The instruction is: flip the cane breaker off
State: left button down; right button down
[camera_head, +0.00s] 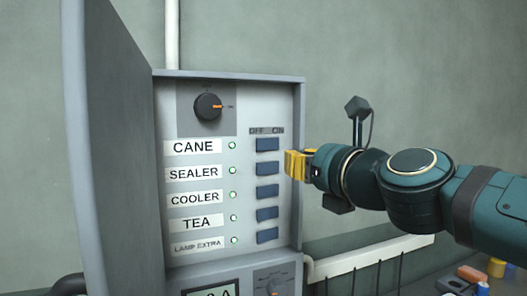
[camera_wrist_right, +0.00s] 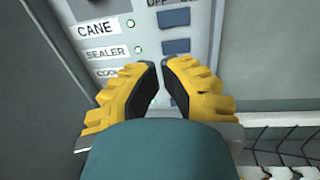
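The cane breaker (camera_head: 267,144) is the top blue switch in the column under the "OFF ON" heading, on the row labelled CANE. It also shows near the top of the right wrist view (camera_wrist_right: 175,18). The lamp (camera_head: 232,145) between its label and the switch glows green. I cannot tell clearly which side the switch is tipped to. My right gripper (camera_head: 288,164) has yellow fingers and is just right of the switches, a little lower than the cane breaker. In the right wrist view a narrow gap shows between its fingertips (camera_wrist_right: 158,64), with nothing held. My left gripper is out of view.
Blue switches for SEALER (camera_head: 267,170), COOLER, TEA and LAMP EXTRA sit close below. A rotary knob (camera_head: 208,106) is above. The open cabinet door (camera_head: 115,150) stands at the left. Bare wall is at the right; small items (camera_head: 470,274) lie at the lower right.

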send_near(259, 149)
jog(key=p+x, duration=0.5)
jog(key=x, duration=0.2)
jog(key=shift+w+a+p, duration=0.1)
jog(key=shift+w+p, duration=0.05)
jog(key=shift+p, duration=0.2)
jog(key=shift+w+a+f, duration=0.1)
jog(key=shift+w+a, duration=0.1)
jog(key=shift+w, duration=0.2)
jog(key=shift+w+a, duration=0.25)
jog(key=shift+a+r+h+p, duration=0.1)
jog(key=shift+r+h+p, duration=0.1)
jog(key=shift+h+p, duration=0.1)
jog(key=shift+f+m, duration=0.1)
jog(key=shift+m, duration=0.2)
